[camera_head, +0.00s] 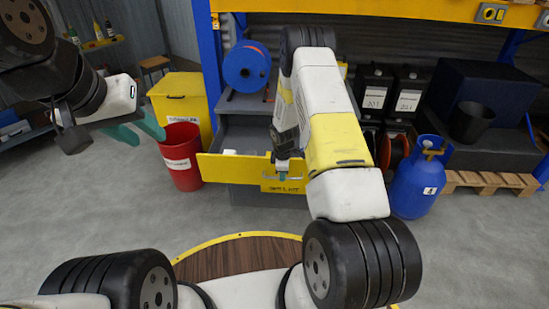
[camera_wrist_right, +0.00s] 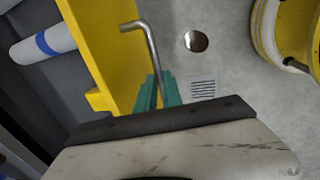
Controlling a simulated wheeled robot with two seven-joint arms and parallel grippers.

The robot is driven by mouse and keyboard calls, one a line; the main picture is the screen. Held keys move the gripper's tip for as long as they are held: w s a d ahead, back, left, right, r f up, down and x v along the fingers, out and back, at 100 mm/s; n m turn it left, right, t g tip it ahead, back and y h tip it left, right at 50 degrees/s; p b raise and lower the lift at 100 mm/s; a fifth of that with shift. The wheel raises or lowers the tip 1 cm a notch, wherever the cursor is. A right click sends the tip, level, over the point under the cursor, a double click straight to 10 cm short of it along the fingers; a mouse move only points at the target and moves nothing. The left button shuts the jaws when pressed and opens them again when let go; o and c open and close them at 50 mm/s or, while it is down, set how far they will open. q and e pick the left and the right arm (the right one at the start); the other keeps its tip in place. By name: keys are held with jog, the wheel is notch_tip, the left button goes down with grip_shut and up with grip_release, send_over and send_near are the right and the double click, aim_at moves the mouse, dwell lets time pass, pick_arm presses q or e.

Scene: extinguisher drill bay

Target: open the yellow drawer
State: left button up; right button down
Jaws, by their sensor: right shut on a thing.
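The yellow drawer (camera_head: 232,170) stands pulled out from the grey cabinet under the shelf. Its yellow front also shows in the right wrist view (camera_wrist_right: 98,45), with the grey inside to the left. My right gripper (camera_head: 283,176) is at the drawer front. In the right wrist view its green fingers (camera_wrist_right: 158,92) are shut on the bent metal handle (camera_wrist_right: 150,42). My right forearm hides part of the drawer's right side in the head view. My left gripper (camera_head: 143,128) is open and empty, held in the air left of the drawer.
A red bin (camera_head: 181,160) and a yellow box (camera_head: 185,97) stand left of the drawer. A blue gas cylinder (camera_head: 415,188) stands to the right by a wooden pallet (camera_head: 488,181). A white roll with a blue band (camera_wrist_right: 45,44) lies inside the drawer. The grey floor in front is clear.

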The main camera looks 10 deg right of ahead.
dwell(0.4)
jog(key=c, duration=1.5)
grip_release()
jog(key=shift+s, duration=0.1)
notch_tip(320, 180, up, 8)
jog(key=s, duration=0.1)
jog(key=shift+s+a+f, duration=0.15)
jog(key=shift+s+a, duration=0.05)
jog(key=shift+a, duration=0.05)
